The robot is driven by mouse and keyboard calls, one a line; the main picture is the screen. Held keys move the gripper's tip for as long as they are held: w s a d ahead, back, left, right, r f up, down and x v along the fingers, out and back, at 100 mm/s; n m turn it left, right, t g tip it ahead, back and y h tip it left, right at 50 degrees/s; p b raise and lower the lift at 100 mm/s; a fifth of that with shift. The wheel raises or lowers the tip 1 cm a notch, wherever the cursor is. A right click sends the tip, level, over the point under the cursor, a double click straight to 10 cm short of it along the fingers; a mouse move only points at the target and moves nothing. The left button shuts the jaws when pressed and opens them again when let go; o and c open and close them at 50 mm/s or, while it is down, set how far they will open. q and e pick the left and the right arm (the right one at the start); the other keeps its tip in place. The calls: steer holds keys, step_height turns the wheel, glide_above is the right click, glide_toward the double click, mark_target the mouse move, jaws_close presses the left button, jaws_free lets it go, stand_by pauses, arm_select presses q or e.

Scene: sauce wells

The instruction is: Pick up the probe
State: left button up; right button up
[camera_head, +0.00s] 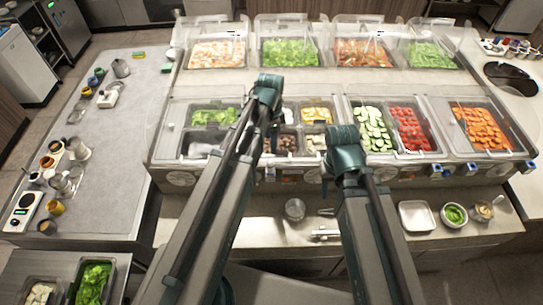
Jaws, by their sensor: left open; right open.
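I cannot make out a probe for certain. A small metal item (325,235) lies on the front ledge between my two arms, too small to identify. Small blue-marked pieces sit along the front edge of the food counter, one (437,171) near the right wells; I cannot tell what they are. My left arm reaches up over the left wells and my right arm over the counter's front edge. Both end in view at teal joints, and neither gripper's fingers can be seen.
The food counter (200,176) holds wells of vegetables, with clear-covered trays behind. A metal cup (295,209), a white tray (417,216) and two small bowls stand on the front ledge. The left table (110,165) carries cups and a scale; its middle is clear.

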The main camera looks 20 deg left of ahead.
mark_target(270, 161)
arm_select(q)
steer(key=shift+f+b, duration=4.3)
steer(key=shift+b, duration=0.1)
step_height(270, 161, down, 5)
steer(key=b, duration=0.5)
steer(key=shift+w+a+f, duration=0.1)
steer(key=shift+f, duration=0.05)
steer(key=shift+c, duration=0.3)
jaws_close()
